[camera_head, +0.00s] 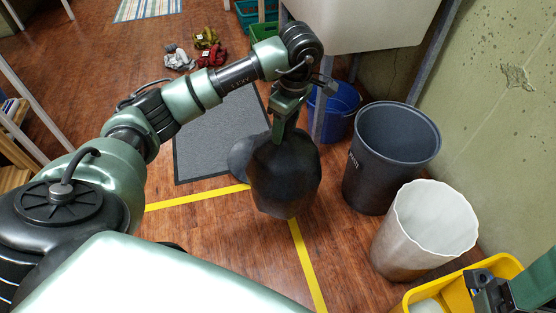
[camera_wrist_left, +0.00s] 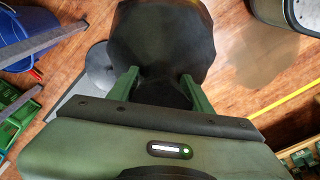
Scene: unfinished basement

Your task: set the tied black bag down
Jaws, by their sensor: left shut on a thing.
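The tied black bag (camera_head: 285,178) hangs below my left gripper (camera_head: 283,128) in the head view, over the wood floor at the corner of the yellow tape lines. It fills the top middle of the left wrist view (camera_wrist_left: 160,45). The left gripper's two fingers (camera_wrist_left: 160,88) are shut on the bag's narrow neck. The bag's underside is hidden, so any gap to the floor is hard to judge. My right gripper (camera_head: 490,288) shows partly at the lower right edge, and its jaws are unclear.
A dark grey bin (camera_head: 392,160), a white bin (camera_head: 425,232) and a yellow bucket (camera_head: 505,265) stand to the right. A blue bucket (camera_head: 335,112) is behind. A grey mat (camera_head: 215,130) lies behind the bag, with cloths (camera_head: 208,52) beyond.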

